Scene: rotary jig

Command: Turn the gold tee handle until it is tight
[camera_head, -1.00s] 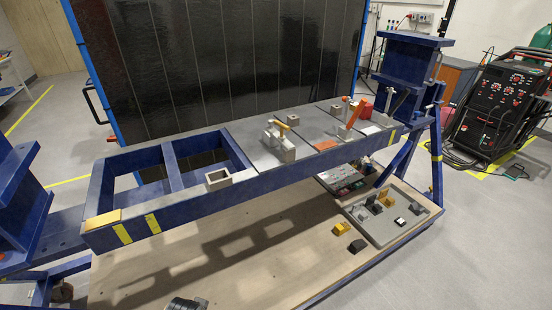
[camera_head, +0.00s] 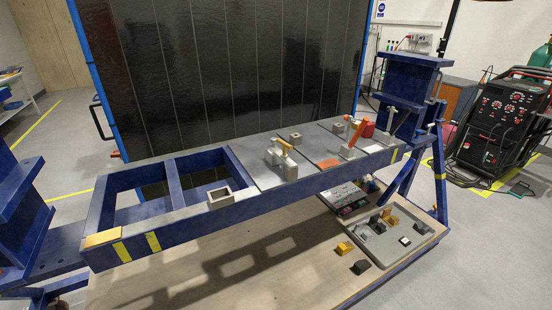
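The gold tee handle (camera_head: 283,146) sits on a grey clamp block (camera_head: 287,166) on the metal plate of the blue rotary jig (camera_head: 190,222). The handle is small in view, and I cannot tell from here how tight it is. An orange lever (camera_head: 356,132) on a grey clamp stands further right on the same jig. A grey tee handle (camera_head: 391,112) stands near the right end. Neither of my grippers is in view, and nothing is touching the gold handle.
An open square steel block (camera_head: 220,198) sits on the jig's front rail. A grey tray (camera_head: 400,240) with small parts lies on the wooden board (camera_head: 240,265) below. Blue end posts stand left and right. A black welding machine (camera_head: 500,120) is at the right.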

